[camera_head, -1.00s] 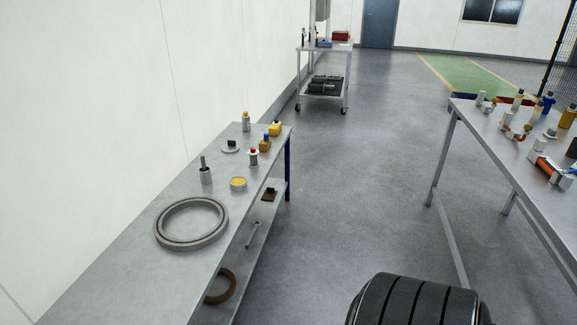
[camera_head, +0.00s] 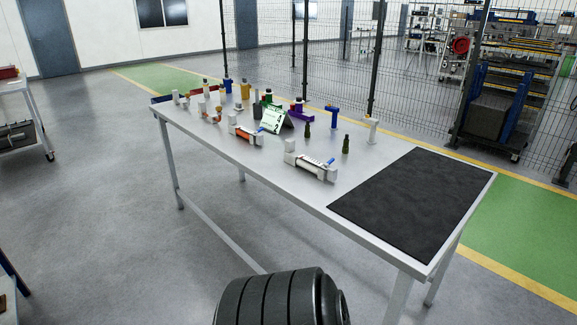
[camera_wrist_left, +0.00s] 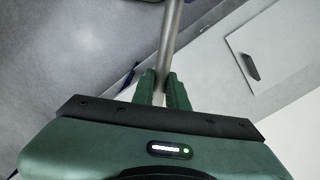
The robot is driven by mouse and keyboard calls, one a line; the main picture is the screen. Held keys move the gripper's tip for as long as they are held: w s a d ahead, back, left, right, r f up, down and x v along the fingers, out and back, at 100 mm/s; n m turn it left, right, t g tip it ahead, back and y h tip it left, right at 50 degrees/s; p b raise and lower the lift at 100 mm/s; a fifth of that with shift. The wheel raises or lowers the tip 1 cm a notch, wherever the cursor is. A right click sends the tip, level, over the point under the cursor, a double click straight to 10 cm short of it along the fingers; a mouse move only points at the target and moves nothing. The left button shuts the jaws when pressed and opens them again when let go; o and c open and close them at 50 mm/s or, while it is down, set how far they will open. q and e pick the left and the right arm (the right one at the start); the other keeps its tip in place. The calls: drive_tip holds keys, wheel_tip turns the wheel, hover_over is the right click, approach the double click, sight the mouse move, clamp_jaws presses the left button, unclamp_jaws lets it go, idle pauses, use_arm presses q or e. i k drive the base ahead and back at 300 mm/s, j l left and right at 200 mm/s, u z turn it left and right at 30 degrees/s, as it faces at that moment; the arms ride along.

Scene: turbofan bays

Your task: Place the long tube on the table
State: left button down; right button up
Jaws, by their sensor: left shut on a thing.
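My left gripper (camera_wrist_left: 162,88) shows in the left wrist view, its two green fingers shut on the long tube (camera_wrist_left: 171,40). The tube is a plain grey metal rod that runs from between the fingers up past the top edge of the picture; its far end is out of view. In the head view the table (camera_head: 318,196) stands ahead, with a grey metal top and metal legs. Neither the tube nor a gripper shows in the head view. My right gripper is not in view.
A black mat (camera_head: 415,200) covers the table's right end. Two valve-like parts, one orange (camera_head: 245,135) and one white (camera_head: 310,165), a green sign (camera_head: 273,119) and several small fittings stand on the left and middle. A mesh fence (camera_head: 400,70) runs behind. Floor before the table is clear.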

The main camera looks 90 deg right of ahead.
sight(421, 188)
drive_tip(key=k+l+z, duration=0.15)
drive_tip(key=z, duration=1.55)
drive_tip(key=l+z, duration=0.55)
drive_tip(key=z, duration=0.3)
drive_tip(key=i+l+z, duration=0.1)
drive_tip(key=l+z, duration=0.15)
drive_tip(key=z, duration=0.15)
drive_tip(key=i+l+z, duration=0.15)
drive_tip(key=z, duration=0.3)
drive_tip(key=i+l+z, duration=0.3)
drive_tip(key=i+l, duration=0.55)
drive_tip(key=l, duration=0.1)
